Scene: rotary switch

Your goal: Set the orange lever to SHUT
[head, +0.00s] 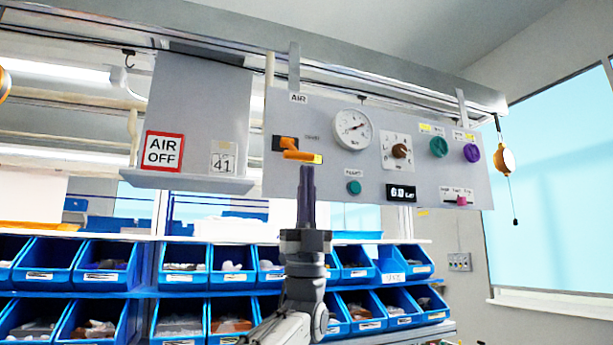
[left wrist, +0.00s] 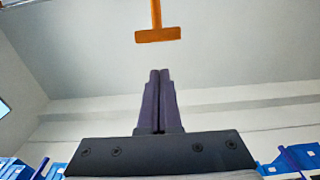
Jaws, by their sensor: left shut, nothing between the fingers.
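The orange lever (head: 302,156) sits at the left of the grey hanging panel, under the AIR label. Its arm runs from a dark mount to a bar-shaped handle that points right and slightly down. A small label beside it is too small to read. My left gripper (head: 307,168) is upright with its fingers shut and empty, and its tips are just below the handle in the head view. In the left wrist view the lever's T-shaped handle (left wrist: 158,34) is above and apart from the shut fingertips (left wrist: 160,72). My right gripper is not in view.
The panel (head: 300,190) also bears a round gauge (head: 352,129), a brown rotary knob (head: 400,151), green and purple knobs (head: 438,147), a digital display (head: 401,193) and a pink slider (head: 462,201). Blue bins (head: 105,264) fill the shelves below. An AIR OFF sign (head: 162,151) hangs left.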

